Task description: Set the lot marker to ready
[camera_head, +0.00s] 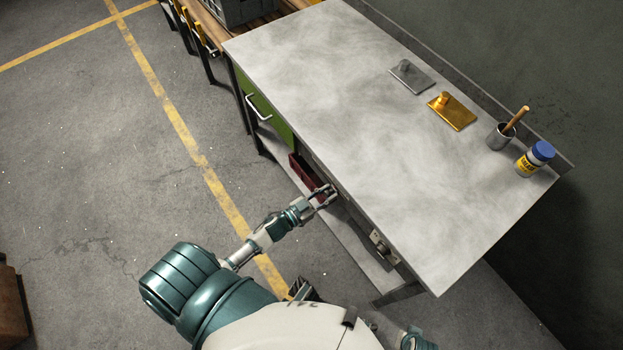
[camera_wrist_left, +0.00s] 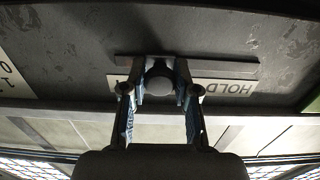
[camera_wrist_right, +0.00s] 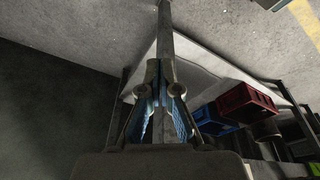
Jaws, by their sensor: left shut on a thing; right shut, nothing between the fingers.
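In the left wrist view, my left gripper (camera_wrist_left: 160,88) is shut on a round dark knob (camera_wrist_left: 159,76), which I take to be the lot marker's. The knob stands at a dark bar (camera_wrist_left: 225,68) on a grey panel. A pale label reading HOLD (camera_wrist_left: 237,86), upside down, lies beside the knob and is partly covered by the fingers. In the head view, my left gripper (camera_head: 323,195) is at the bench's front side, below the top. My right gripper (camera_wrist_right: 166,85) is shut and empty in its wrist view, with a grey bar behind its fingertips.
The bench top (camera_head: 330,100) holds a grey plate (camera_head: 411,76), a brass plate (camera_head: 452,111), a metal cup (camera_head: 500,136) and a blue-lidded jar (camera_head: 535,158). A green drawer (camera_head: 266,112) is left of my left gripper. Red (camera_wrist_right: 247,103) and blue (camera_wrist_right: 210,118) bins show below.

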